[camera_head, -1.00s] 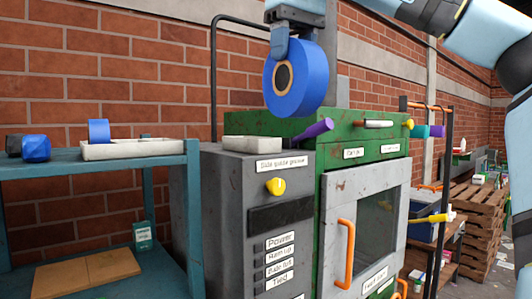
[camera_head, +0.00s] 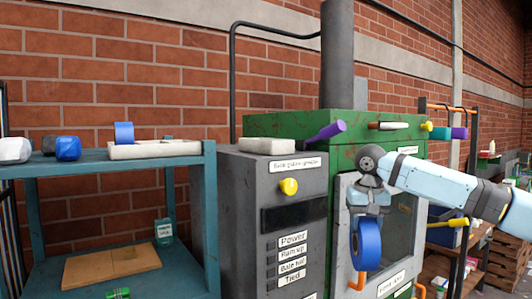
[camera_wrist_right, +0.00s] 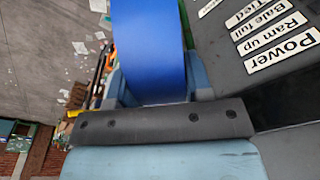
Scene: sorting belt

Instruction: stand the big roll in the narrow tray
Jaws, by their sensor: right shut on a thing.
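The big blue roll (camera_head: 368,243) hangs upright below my right gripper (camera_head: 369,200), in front of the green machine's door. My right gripper is shut on its upper rim. In the right wrist view the blue roll (camera_wrist_right: 150,50) fills the space between the fingers. I cannot tell which tray is the narrow one. My left gripper is not in view.
The grey cabinet (camera_head: 248,200) has a yellow knob (camera_head: 289,186) and stands between the shelf (camera_head: 90,163) and the green machine (camera_head: 370,142).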

